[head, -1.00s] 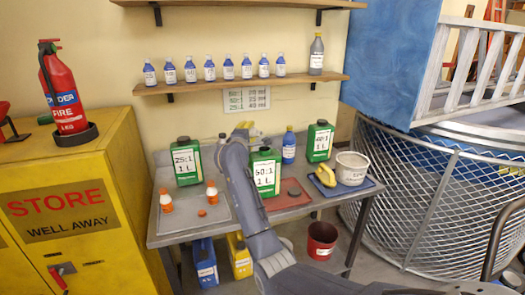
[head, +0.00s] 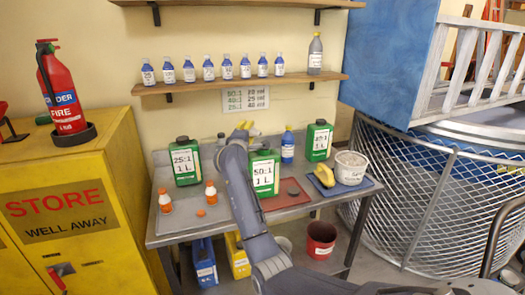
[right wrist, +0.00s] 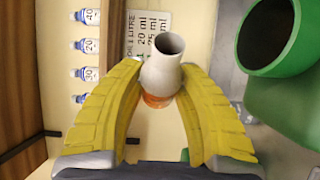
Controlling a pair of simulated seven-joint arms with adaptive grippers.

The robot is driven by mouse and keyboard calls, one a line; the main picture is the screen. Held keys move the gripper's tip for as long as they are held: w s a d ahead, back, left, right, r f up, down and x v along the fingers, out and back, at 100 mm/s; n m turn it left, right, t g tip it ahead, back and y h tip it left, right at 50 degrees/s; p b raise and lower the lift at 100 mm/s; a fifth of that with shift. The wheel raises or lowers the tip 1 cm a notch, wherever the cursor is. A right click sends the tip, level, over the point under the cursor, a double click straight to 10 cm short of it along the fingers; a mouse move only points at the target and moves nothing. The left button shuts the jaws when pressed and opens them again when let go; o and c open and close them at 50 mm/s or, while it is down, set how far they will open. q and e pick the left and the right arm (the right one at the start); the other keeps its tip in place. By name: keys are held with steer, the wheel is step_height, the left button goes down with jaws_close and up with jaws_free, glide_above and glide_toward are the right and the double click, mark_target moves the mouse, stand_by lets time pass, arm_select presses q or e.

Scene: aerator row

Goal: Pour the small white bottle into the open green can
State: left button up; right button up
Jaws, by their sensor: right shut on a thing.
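My right gripper (head: 247,128) is above the open green can marked 50:1 (head: 264,174), which stands mid-table. In the right wrist view its yellow fingers (right wrist: 159,88) are shut on the small white bottle (right wrist: 163,63). The bottle has an orange band low down and an uncapped mouth. My arm mostly hides it in the head view. The open green can (right wrist: 280,100) shows its dark round mouth at the upper right of the wrist view, apart from the bottle. No liquid shows. My left gripper is not in view.
Two orange-and-white bottles (head: 165,200) (head: 211,194) and an orange cap (head: 201,212) are on the grey mat. Green cans marked 25:1 (head: 185,162) and 40:1 (head: 318,140) stand on either side. A dark disc (head: 292,192) lies on the red mat. A white tub (head: 350,168) stands at right.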

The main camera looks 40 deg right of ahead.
steer(key=shift+r+m+h, duration=0.3)
steer(key=shift+r+m, duration=0.1)
steer(key=shift+m, duration=0.1)
stand_by(0.3)
